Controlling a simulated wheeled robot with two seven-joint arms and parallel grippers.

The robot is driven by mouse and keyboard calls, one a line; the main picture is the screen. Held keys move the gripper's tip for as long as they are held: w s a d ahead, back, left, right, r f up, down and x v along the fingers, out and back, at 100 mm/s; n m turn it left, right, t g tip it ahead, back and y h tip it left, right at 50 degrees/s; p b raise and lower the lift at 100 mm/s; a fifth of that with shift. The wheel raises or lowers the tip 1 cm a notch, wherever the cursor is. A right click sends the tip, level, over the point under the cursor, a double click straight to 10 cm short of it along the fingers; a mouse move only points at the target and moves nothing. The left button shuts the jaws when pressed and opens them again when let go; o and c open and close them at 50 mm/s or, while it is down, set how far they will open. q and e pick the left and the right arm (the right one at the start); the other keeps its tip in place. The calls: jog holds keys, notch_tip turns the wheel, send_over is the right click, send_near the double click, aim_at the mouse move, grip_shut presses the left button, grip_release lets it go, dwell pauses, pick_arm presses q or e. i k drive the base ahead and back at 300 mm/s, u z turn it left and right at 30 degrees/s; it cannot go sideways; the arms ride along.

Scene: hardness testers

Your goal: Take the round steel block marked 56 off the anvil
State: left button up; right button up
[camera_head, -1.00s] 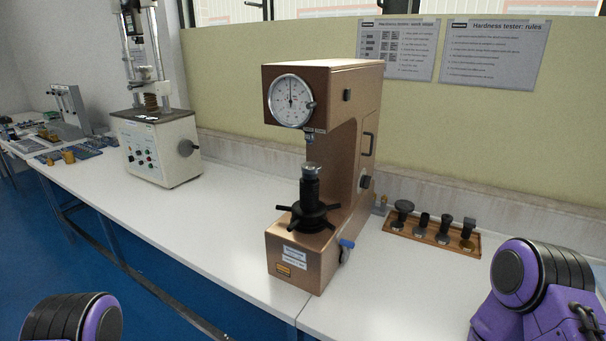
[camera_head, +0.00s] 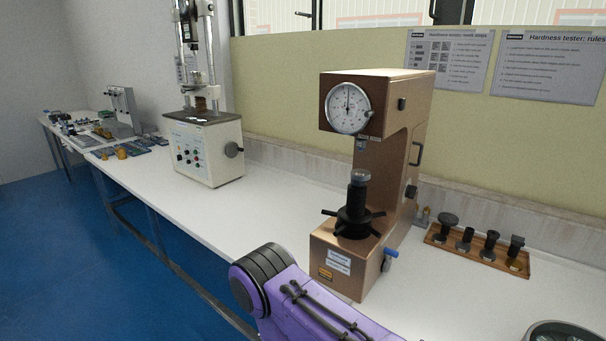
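The brown hardness tester (camera_head: 378,160) stands on the white bench, with a round dial (camera_head: 348,108) on its head. Its black anvil screw with a spoked handwheel (camera_head: 355,221) rises under the indenter (camera_head: 361,144). The round steel block (camera_head: 359,175) sits on top of the anvil, below the indenter with a gap between; its mark is too small to read. A purple arm of mine comes in at the bottom, in front of the tester. Neither of my grippers shows in the view.
A wooden tray (camera_head: 437,238) with several dark anvils stands right of the tester. A larger white testing machine (camera_head: 206,150) stands to the left. The white bench top (camera_head: 275,207) between them is clear. Small parts lie at the far left.

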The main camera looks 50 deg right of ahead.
aim_at(359, 174)
jog(key=u, duration=0.05)
jog(key=i, duration=1.3)
jog(key=z, duration=1.45)
